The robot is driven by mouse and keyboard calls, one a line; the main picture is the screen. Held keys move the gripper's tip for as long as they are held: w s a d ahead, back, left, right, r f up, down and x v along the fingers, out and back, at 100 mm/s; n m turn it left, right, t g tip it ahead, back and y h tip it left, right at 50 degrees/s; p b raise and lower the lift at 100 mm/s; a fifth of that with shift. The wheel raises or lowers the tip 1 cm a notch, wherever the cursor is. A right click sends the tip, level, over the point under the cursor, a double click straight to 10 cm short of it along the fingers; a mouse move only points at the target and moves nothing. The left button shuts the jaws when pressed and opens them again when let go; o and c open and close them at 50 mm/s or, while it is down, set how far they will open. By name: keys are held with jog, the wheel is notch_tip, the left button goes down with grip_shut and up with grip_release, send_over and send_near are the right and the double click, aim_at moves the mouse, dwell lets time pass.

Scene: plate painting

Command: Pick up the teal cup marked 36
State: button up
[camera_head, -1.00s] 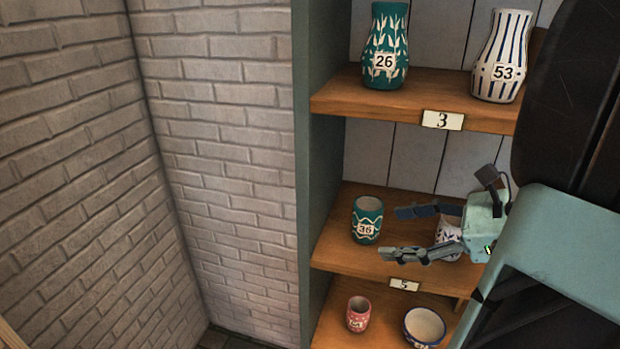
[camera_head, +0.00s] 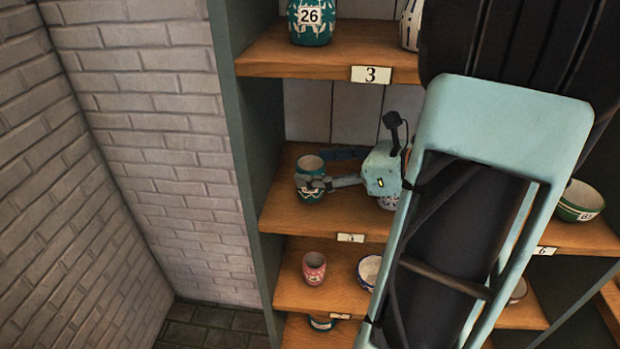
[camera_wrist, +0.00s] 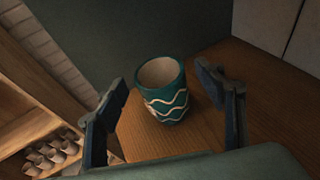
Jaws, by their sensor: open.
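The teal cup (camera_head: 310,180) with white wavy lines stands upright on the middle wooden shelf, near its left end. It also shows in the wrist view (camera_wrist: 164,92), where its number is not visible. My gripper (camera_head: 328,168) is open in front of the cup, and in the head view one finger overlaps the cup's front. In the wrist view my gripper's fingers (camera_wrist: 160,105) stand apart on either side of the cup, with gaps on both sides.
A white-and-blue cup (camera_head: 388,202) stands close behind my gripper, mostly hidden. The teal vase marked 26 (camera_head: 310,22) is on the shelf above. A pink cup (camera_head: 314,268) and a bowl (camera_head: 369,270) are below. A green panel (camera_head: 243,150) bounds the shelf's left side.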

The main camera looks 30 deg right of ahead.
jog(key=shift+x, duration=1.15)
jog(key=c, duration=1.4)
jog(key=shift+d, duration=0.1)
jog(key=shift+r, duration=0.15)
